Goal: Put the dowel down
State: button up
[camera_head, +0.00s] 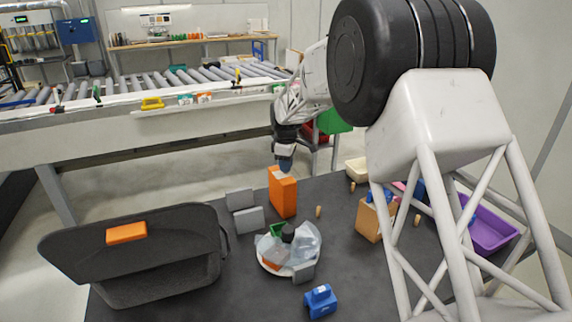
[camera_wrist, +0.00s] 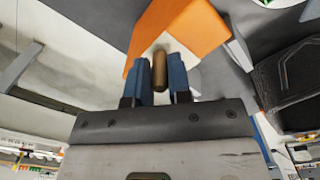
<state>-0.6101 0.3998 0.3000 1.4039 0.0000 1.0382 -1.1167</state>
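A wooden dowel (camera_wrist: 159,70) is between the two blue fingertips of my gripper (camera_wrist: 160,72) in the wrist view. The fingers touch it on both sides, so the gripper looks shut on it. In the head view my gripper (camera_head: 285,160) is right above the orange block (camera_head: 283,195), close to its pale top. The held dowel cannot be made out there. The orange block also shows in the wrist view (camera_wrist: 190,30), just beyond the fingertips; whether the dowel touches it I cannot tell. Other small dowels stand on the dark table, one (camera_head: 318,211) right of the block.
Grey blocks (camera_head: 249,219) stand left of the orange block. A round dish (camera_head: 268,265) with clear plastic and small items is in front. A dark open case (camera_head: 130,250) is at left, a blue item (camera_head: 320,301) in front, a purple tray (camera_head: 490,230) at right.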

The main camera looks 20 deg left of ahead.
jog(key=o, duration=0.3)
jog(key=shift+o, duration=0.2)
jog(key=shift+r, duration=0.15)
notch_tip(320, 180, up, 12)
dwell(0.6)
dwell(0.6)
